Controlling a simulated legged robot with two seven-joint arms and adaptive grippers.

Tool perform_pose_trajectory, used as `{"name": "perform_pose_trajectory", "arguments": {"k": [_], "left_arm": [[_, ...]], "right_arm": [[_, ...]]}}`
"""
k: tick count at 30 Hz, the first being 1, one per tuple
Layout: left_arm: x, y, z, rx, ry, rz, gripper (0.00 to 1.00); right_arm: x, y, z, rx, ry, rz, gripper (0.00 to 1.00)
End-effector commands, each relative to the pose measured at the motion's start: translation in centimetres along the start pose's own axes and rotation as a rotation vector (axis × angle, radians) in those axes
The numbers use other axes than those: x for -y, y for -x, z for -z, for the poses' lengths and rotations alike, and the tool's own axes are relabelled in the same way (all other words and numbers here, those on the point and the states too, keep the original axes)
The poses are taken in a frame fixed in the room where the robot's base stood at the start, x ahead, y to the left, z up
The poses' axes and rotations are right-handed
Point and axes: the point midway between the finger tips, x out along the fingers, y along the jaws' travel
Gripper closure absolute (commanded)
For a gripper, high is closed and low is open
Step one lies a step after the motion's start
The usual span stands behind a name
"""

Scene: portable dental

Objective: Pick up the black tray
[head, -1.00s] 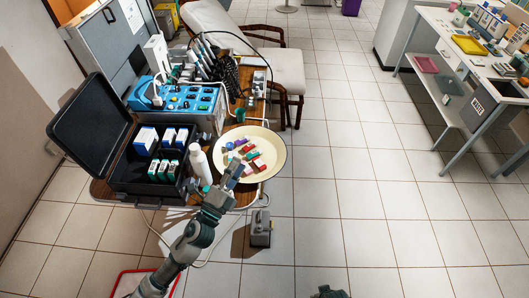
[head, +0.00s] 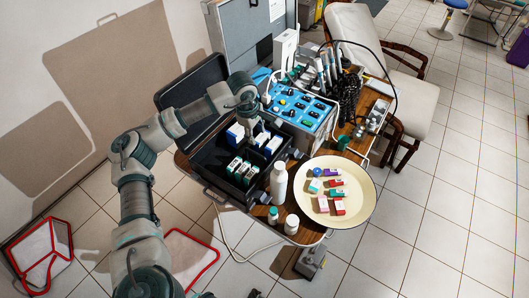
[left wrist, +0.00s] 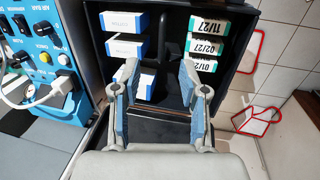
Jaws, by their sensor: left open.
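The black tray (head: 207,167) is in the open black case on the wooden cart, with several white-and-blue and white-and-teal boxes in it. In the left wrist view the black tray (left wrist: 232,72) shows a dark upright divider between two rows of boxes. My left gripper (head: 250,112) is over the tray, pointing down near the blue boxes. In the left wrist view the same gripper (left wrist: 160,82) is open, its blue pads apart and nothing held between them. I cannot tell whether a finger touches a box. My right gripper is not in view.
A blue dental unit (head: 303,108) stands close behind the tray. A white bottle (head: 279,183) and small jars are at its right front. A round cream plate (head: 375,204) holds several coloured boxes. The case's lid (head: 175,95) stands open behind my arm.

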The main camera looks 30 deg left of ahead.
Motion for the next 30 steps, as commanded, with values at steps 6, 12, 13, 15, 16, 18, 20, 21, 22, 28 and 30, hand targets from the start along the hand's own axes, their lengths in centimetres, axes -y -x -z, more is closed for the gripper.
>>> {"name": "perform_pose_trajectory", "arguments": {"k": [6, 12, 13, 15, 16, 18, 20, 21, 22, 28, 30], "left_arm": [[0.4, -1.7, 1.2, -0.035, 0.004, 0.010, 0.57], [0.2, -6.9, 1.3, -0.030, 0.003, 0.014, 0.57], [0.2, -7.6, 1.4, -0.030, 0.003, 0.014, 0.57], [0.2, -9.1, 1.4, -0.030, 0.004, 0.012, 0.57], [0.2, -9.6, 1.4, -0.029, 0.004, 0.012, 0.57], [0.2, -10.6, 1.4, -0.029, 0.004, 0.011, 0.57], [0.2, -11.2, 1.4, -0.028, 0.004, 0.009, 0.57], [0.2, -11.4, 1.4, -0.028, 0.004, 0.009, 0.57], [0.2, -11.6, 1.4, -0.029, 0.004, 0.009, 0.57], [0.2, -13.9, 1.4, -0.030, 0.003, 0.010, 0.57], [0.3, -15.1, 1.5, -0.030, 0.004, 0.011, 0.57]], "right_arm": [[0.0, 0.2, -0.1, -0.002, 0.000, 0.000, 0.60], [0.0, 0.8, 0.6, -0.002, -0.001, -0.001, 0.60], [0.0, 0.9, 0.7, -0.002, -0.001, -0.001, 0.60], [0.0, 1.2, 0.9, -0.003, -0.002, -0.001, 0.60], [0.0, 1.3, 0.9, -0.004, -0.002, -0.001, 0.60], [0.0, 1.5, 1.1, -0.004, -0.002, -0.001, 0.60], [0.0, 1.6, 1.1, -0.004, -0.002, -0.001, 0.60], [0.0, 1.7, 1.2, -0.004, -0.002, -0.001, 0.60], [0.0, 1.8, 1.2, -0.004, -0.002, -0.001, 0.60], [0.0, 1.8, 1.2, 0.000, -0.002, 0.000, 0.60], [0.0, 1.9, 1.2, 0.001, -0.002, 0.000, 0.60]]}}
